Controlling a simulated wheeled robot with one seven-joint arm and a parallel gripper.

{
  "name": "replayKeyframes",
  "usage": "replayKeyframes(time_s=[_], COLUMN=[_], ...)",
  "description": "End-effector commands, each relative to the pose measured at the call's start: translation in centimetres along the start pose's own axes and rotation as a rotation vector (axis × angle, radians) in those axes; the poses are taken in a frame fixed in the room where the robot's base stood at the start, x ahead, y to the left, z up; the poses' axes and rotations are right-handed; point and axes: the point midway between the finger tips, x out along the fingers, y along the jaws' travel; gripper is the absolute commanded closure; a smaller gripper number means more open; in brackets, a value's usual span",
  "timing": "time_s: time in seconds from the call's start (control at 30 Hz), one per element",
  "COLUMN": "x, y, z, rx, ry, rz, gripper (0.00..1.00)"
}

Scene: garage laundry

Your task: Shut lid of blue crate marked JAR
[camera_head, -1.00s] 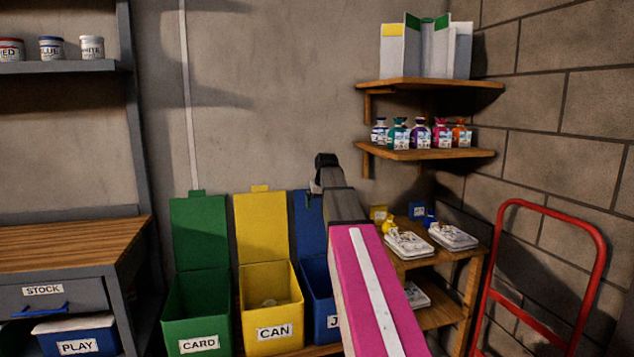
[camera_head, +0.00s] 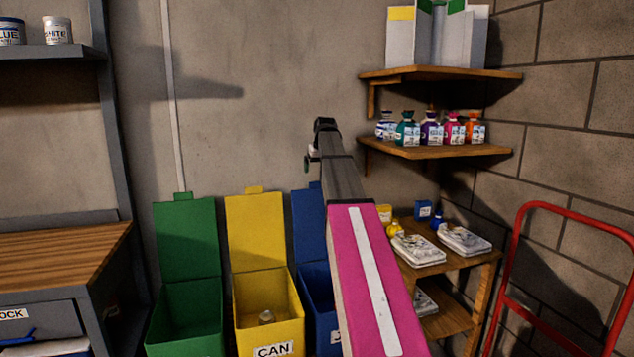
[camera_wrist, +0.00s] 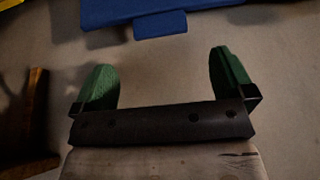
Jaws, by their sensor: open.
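The blue crate (camera_head: 322,308) stands at the right end of the row of crates, partly hidden behind my arm; only the start of its label shows. Its blue lid (camera_head: 307,225) stands upright and open against the wall. In the wrist view the lid (camera_wrist: 150,12) shows at the top, with its small tab hanging toward the middle. My gripper (camera_wrist: 163,82) has its two green fingers spread wide with nothing between them. The fingers are apart from the lid. In the head view the gripper is mostly hidden at the far end of my raised arm.
A yellow CAN crate (camera_head: 268,315) and a green crate (camera_head: 190,320) stand to the left, both lids open. A wooden shelf unit (camera_head: 445,322) with trays stands at right, beside a red hand truck (camera_head: 520,270). Corner shelves (camera_head: 435,152) hold bottles.

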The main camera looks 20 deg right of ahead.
Motion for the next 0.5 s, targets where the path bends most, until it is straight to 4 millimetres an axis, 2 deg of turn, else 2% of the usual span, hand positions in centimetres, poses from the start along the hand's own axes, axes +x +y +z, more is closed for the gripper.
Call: replayKeyframes(time_s=[0.1, 0.3, 0.5], x=[2.4, 5.4, 6.8], y=[0.0, 0.0, 0.0], z=[0.0, 0.0, 0.0], rx=[0.000, 0.000, 0.000], ry=[-0.002, -0.001, 0.001], rz=[0.000, 0.000, 0.001], gripper=[0.00, 0.00, 0.00])
